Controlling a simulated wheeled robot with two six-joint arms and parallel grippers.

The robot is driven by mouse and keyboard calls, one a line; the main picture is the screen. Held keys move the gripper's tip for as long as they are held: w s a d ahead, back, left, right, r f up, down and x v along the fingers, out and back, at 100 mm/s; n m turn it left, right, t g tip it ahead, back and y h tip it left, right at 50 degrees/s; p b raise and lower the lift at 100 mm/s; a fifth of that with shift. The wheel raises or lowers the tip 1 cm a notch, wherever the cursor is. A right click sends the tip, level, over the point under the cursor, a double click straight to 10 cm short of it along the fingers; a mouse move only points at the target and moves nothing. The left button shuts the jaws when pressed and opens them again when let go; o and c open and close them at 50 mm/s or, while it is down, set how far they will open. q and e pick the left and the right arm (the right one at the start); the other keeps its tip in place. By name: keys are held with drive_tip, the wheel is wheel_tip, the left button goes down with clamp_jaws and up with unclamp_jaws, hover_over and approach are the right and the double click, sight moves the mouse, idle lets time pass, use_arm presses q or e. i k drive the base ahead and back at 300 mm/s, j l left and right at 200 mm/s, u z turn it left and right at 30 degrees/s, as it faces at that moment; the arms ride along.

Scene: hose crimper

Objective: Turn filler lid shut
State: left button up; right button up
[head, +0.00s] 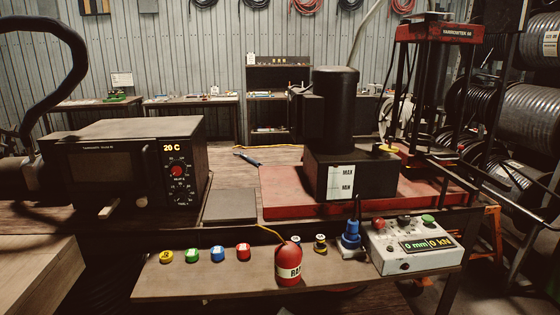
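A black hydraulic unit (350,155) with a MAX/MIN level label (340,182) and a tall dark cylinder (336,98) on top stands on a red base. A small yellow cap (388,149), which looks like the filler lid, sits at the right end of the unit's top. It is too small for me to tell whether it is seated or turned shut. Neither of my grippers is in view, and nothing is seen touching the cap.
A red press frame (440,34) rises right of the unit. The front shelf (205,284) holds coloured caps, a red RAM bottle (288,264), a blue-topped item (351,235) and a control box (414,245).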

sight(390, 148)
drive_tip(key=i+l, duration=0.15)
drive_tip(key=l, duration=0.25)
drive_tip(key=i+l, duration=0.1)
drive_tip(key=l, duration=0.3)
drive_tip(key=i+l, duration=0.15)
drive_tip(key=l, duration=0.25)
